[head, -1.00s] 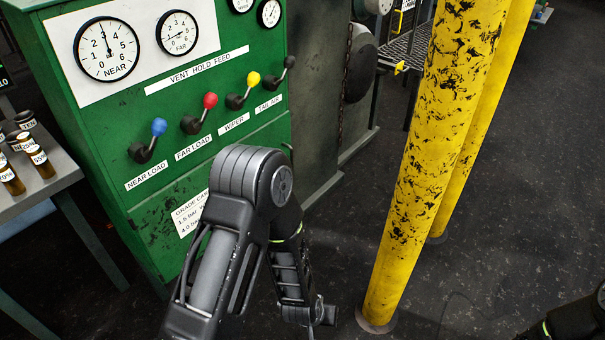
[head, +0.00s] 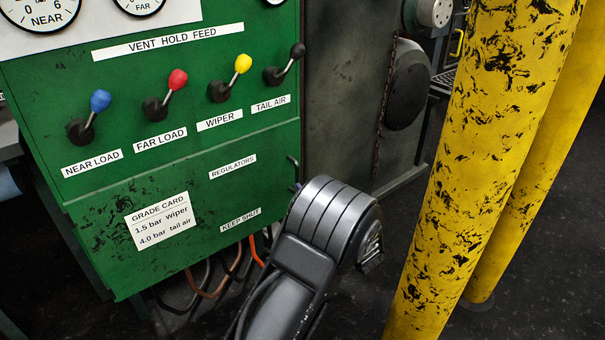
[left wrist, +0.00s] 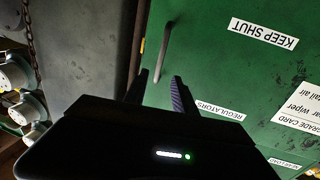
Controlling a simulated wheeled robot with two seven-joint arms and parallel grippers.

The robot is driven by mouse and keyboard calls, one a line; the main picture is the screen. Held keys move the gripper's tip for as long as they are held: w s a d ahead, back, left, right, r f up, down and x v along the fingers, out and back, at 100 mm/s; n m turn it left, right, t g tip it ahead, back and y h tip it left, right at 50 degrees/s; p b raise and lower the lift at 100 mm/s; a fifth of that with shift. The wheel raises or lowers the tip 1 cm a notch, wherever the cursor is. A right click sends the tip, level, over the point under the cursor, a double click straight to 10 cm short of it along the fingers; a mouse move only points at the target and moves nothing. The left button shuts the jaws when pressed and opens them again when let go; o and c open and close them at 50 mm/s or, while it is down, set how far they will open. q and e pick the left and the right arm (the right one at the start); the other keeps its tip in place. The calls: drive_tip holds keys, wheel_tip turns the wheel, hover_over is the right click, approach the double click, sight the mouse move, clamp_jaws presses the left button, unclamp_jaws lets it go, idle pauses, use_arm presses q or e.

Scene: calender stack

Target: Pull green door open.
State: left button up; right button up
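The green door (head: 100,222) is the lower panel of the green cabinet, with labels "REGULATORS" and "KEEP SHUT" and a grade card. It appears closed. It also shows in the left wrist view (left wrist: 225,70). Its dark bar handle (left wrist: 162,52) stands at the door's edge near the grey machine. My left gripper (left wrist: 159,76) is open, its two fingers pointing at the handle, with the handle's near end between them in the picture. I cannot tell whether they touch. In the head view my left arm hides most of that gripper. My right gripper is out of view.
Levers with blue, red, yellow and black knobs (head: 178,80) stick out above the door. A grey machine (head: 345,100) adjoins the cabinet. Yellow posts (head: 490,130) stand close on the right of my left arm. Hoses (head: 205,280) hang below the cabinet.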

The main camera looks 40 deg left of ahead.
sight(298, 175)
use_arm(q)
drive_tip(key=shift+w+f, duration=0.1)
drive_tip(key=b+x, duration=0.2)
drive_tip(key=x, duration=0.4)
drive_tip(key=shift+w+a+f, duration=0.1)
drive_tip(key=shift+w+a, duration=0.05)
drive_tip(key=shift+a, duration=0.15)
drive_tip(key=shift+w+a, duration=0.3)
drive_tip(key=shift+a, duration=0.15)
clamp_jaws()
idle(1.1)
